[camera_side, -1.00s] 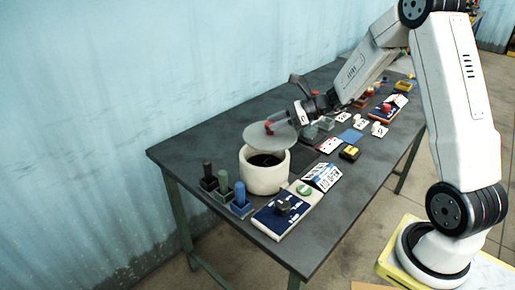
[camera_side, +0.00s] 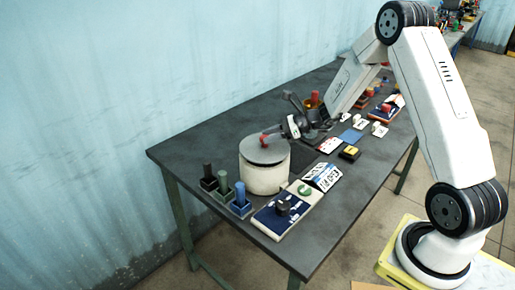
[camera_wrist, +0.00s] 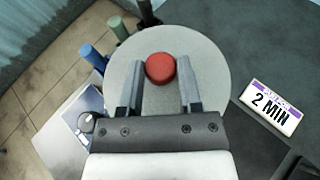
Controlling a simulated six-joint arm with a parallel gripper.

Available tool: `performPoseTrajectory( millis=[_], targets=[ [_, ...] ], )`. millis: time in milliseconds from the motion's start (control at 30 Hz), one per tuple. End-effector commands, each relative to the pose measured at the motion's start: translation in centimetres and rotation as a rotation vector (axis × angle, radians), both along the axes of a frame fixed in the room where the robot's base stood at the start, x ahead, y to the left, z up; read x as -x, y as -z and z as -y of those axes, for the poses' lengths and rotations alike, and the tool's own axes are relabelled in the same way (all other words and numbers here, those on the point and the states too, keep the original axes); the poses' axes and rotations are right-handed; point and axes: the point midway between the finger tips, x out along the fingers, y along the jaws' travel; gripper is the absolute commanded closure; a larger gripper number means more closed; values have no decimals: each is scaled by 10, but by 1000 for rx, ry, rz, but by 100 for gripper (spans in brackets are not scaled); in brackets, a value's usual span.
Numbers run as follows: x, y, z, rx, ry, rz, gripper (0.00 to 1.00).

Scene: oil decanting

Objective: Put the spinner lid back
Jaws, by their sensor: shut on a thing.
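The spinner lid (camera_side: 262,152) is a flat grey disc with a red knob (camera_wrist: 160,68) in its middle. In the side view the lid lies over the mouth of the white round spinner (camera_side: 264,178) and looks about level; the bowl's dark inside is hidden. I cannot tell whether it is fully seated. My gripper (camera_side: 266,138) reaches in from the right, just above the lid. In the wrist view my gripper (camera_wrist: 161,84) has its two fingers on either side of the red knob, shut on it.
A blue panel with a dark knob (camera_side: 283,206) is in front. A "2 MIN" card (camera_wrist: 270,107) lies to the right. More cards and small items lie along the table to the right.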

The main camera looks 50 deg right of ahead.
Motion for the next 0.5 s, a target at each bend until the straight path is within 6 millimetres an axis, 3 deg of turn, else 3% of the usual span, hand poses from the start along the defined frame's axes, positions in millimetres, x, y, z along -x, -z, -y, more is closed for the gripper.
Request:
performPoseTrajectory(
  millis=[500],
  targets=[
    [0,6,0,-1,0,1,100]
  ],
)
